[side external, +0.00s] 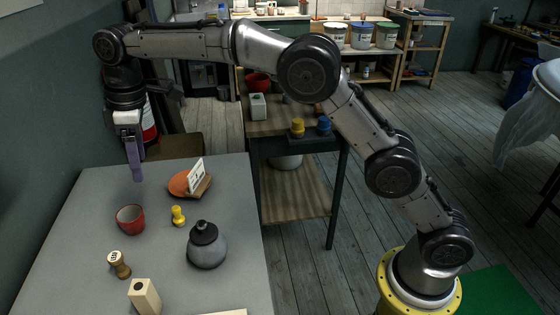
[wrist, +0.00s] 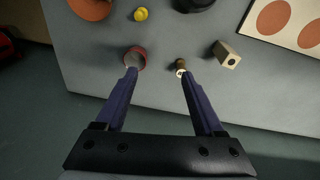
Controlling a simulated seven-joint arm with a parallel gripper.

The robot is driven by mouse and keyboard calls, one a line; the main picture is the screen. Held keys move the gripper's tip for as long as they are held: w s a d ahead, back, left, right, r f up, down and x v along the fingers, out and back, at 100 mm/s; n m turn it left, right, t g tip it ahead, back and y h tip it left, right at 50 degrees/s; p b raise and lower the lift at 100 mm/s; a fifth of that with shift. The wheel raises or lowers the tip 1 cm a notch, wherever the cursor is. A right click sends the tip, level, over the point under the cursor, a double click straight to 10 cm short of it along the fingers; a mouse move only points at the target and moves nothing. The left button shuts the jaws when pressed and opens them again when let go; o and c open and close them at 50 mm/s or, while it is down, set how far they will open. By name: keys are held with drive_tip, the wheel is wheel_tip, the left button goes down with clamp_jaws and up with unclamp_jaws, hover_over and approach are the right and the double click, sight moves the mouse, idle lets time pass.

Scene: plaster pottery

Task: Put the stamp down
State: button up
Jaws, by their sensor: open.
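A wooden stamp (side external: 119,264) with a pale, patterned face rests on the grey table, near its left edge in the side view. Its patterned face shows, turned upward. In the wrist view the stamp (wrist: 180,65) appears just beyond the tip of the right finger. My gripper (side external: 136,178) is open and empty, with purple fingers pointing down, above the far left part of the table and apart from the stamp. The wrist view shows the two fingers spread (wrist: 158,73) with nothing held between them.
A red cup (side external: 130,219), a yellow knobbed piece (side external: 178,216), a dark-topped grey jar (side external: 206,248) and a pale block with a hole (side external: 144,296) stand around the stamp. A terracotta disc (side external: 179,184) and a card on a wooden holder (side external: 197,176) are farther back.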

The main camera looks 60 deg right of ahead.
drive_tip(key=s+d+r+m+t, duration=0.1)
drive_tip(key=s+d+r+m, duration=0.25)
drive_tip(key=s+d, duration=0.4)
drive_tip(key=s+d+r+m+t, duration=0.1)
drive_tip(key=s+d+r+m, duration=0.1)
drive_tip(key=s+d+r, duration=0.45)
drive_tip(key=s+d+f+m+t, duration=0.1)
drive_tip(key=s+d+f, duration=0.3)
drive_tip(key=s, duration=0.7)
drive_tip(key=s+d+f+m+t, duration=0.1)
drive_tip(key=s+d+f+m, duration=0.2)
drive_tip(key=s, duration=0.9)
wheel_tip(320, 180, down, 3)
drive_tip(key=shift+d+f+m+h, duration=0.15)
drive_tip(key=shift+d+m+h, duration=0.15)
drive_tip(key=shift+d+m, duration=0.1)
